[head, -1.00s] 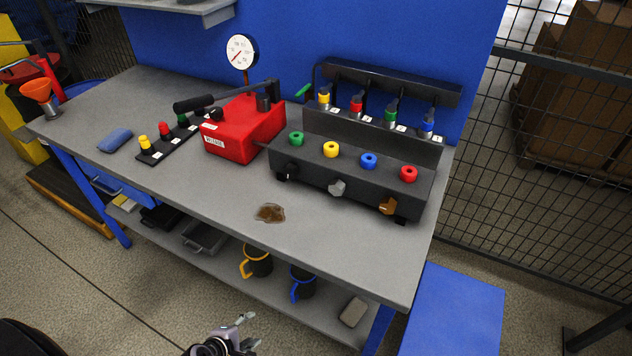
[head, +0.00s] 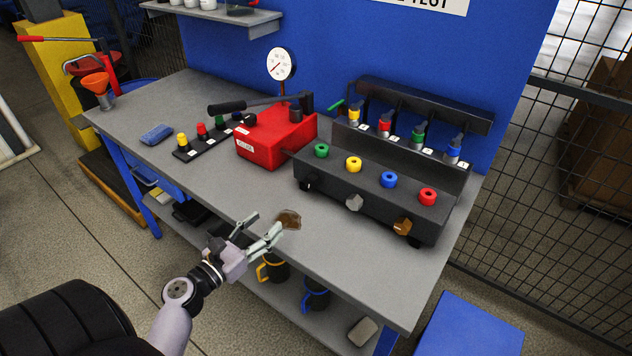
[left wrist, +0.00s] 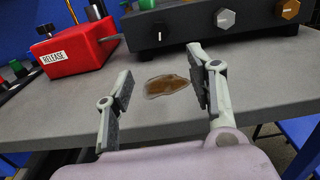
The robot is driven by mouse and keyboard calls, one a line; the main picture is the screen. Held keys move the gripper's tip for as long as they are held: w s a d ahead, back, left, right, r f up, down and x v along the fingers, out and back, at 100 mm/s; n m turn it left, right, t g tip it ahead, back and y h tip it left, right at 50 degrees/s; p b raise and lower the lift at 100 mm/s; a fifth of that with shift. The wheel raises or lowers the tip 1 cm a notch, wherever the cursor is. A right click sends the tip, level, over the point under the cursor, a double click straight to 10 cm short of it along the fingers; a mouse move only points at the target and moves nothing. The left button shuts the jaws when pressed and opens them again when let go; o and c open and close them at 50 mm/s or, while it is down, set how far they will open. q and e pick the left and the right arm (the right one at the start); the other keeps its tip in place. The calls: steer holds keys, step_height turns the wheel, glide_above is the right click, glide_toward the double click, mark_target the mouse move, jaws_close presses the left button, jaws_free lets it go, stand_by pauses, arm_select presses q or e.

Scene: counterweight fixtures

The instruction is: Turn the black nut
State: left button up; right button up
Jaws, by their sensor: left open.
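The black nut (head: 309,184) sits low on the front face of the dark manifold block (head: 372,182), at its left end. It is small and dark against the block; it also shows in the left wrist view (left wrist: 158,34) near the top. A silver nut (head: 354,202) and a bronze nut (head: 402,226) are to its right on the same face. My left gripper (head: 265,223) is open and empty at the table's front edge, apart from the black nut and in front of it. Its two fingers show in the left wrist view (left wrist: 160,72). My right gripper is not in view.
A brown puddle (head: 289,219) lies on the grey bench (head: 240,192) just beyond my left fingers. A red pump box (head: 270,150) with a black lever stands left of the block. Mugs (head: 316,296) are on the lower shelf. The bench front is otherwise clear.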

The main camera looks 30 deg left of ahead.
arm_select(q)
steer(key=shift+w+d+r, duration=0.1)
steer(key=shift+w+r, duration=0.15)
steer(key=shift+w, duration=0.65)
steer(key=p, duration=0.2)
glide_toward(309, 183)
steer(key=shift+w+r, duration=0.2)
steer(key=shift+w, duration=0.45)
steer(key=w, duration=0.4)
steer(key=w+p, duration=0.1)
steer(key=w, duration=0.2)
steer(key=shift+d+f, duration=0.15)
steer(key=shift+d, duration=0.2)
steer(key=shift+w, duration=0.55)
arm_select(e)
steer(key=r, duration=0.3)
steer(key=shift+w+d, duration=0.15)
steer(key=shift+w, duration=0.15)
arm_select(q)
steer(key=shift+c, duration=0.5)
steer(key=c, duration=1)
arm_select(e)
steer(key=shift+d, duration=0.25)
